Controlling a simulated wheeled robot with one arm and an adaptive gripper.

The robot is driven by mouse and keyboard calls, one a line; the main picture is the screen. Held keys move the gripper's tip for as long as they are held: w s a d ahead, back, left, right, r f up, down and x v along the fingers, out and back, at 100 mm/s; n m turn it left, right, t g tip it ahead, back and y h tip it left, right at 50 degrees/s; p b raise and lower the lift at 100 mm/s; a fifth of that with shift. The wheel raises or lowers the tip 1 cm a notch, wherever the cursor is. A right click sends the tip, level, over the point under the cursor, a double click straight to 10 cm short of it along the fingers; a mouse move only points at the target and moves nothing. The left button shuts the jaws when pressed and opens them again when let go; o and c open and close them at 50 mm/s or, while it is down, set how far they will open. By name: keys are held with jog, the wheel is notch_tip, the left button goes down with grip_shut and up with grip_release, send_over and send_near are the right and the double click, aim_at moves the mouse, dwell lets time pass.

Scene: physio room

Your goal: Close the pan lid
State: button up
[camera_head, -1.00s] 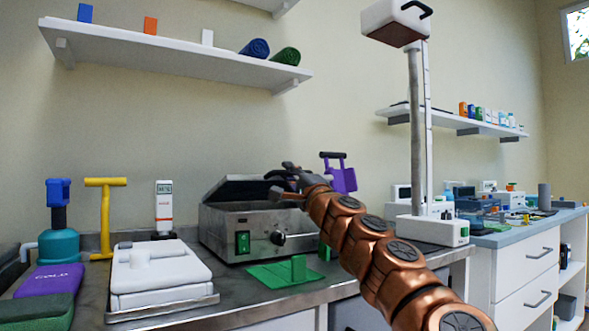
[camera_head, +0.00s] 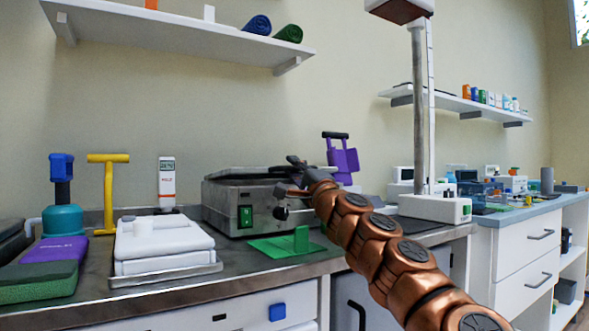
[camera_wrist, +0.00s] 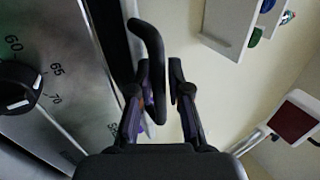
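The pan is a grey metal box (camera_head: 225,205) on the counter, with a green switch and a dial on its front. Its dark lid (camera_head: 240,172) lies nearly flat over the top; I cannot tell whether it is fully seated. In the wrist view, the lid's dark edge (camera_wrist: 112,40) runs beside the metal front with its temperature numbers. A curved black handle (camera_wrist: 152,45) reaches between the fingers of my gripper (camera_wrist: 160,88), closer to the left finger. The fingers are apart. In the head view, my gripper (camera_head: 291,178) is at the right front of the lid.
A green mat with an upright grip (camera_head: 285,246) lies before the pan. A white lidded box (camera_head: 162,240) stands left, and a purple clamp-like object (camera_head: 342,158) stands behind my arm. A white column base (camera_head: 435,208) is on the right.

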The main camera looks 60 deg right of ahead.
jog(key=o, duration=0.3)
notch_tip(320, 180, up, 9)
jog(key=shift+s+d+f, duration=0.1)
jog(key=shift+d, duration=0.05)
jog(key=shift+a+r, duration=0.2)
jog(key=shift+r, duration=0.45)
jog(key=shift+c, duration=0.2)
